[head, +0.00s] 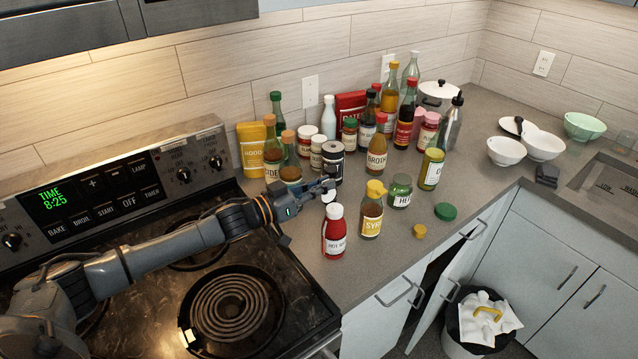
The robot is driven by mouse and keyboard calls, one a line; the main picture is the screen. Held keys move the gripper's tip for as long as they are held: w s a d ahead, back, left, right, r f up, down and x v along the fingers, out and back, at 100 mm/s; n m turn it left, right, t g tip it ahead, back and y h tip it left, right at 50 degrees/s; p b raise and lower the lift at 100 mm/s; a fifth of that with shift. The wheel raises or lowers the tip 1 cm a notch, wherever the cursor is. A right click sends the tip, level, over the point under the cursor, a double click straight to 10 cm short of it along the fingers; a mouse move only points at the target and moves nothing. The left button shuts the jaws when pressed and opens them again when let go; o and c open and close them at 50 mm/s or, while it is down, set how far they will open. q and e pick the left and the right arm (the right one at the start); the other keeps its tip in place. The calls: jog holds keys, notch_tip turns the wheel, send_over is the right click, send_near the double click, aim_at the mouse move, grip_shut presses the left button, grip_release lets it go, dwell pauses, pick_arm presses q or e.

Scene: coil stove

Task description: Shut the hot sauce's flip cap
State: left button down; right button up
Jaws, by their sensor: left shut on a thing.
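The hot sauce (334,237) is a red bottle with a white label and white top. It stands upright on the counter just right of the stove. Its white flip cap (328,196) appears raised at the back of the top. My left gripper (327,188) reaches in from the left over the stove, just above and behind the bottle. Its fingers are shut at the white flip cap; the exact contact is too small to make out. My right gripper is not in view.
A yellow-capped syrup bottle (371,212) stands close on the right, with a green-lidded jar (399,191) beyond. A dark canister (333,165) stands behind the gripper, before crowded bottles. A loose green lid (446,212) and yellow cap (419,231) lie near the counter's front edge.

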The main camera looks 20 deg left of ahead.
pick_arm(q)
jog(key=shift+s+d+r+m, duration=0.1)
jog(key=shift+s+d+m, duration=0.2)
jog(key=shift+m, duration=0.6)
jog(key=c, duration=1.5)
grip_release()
jog(key=shift+v, duration=6)
jog(key=shift+d, duration=0.15)
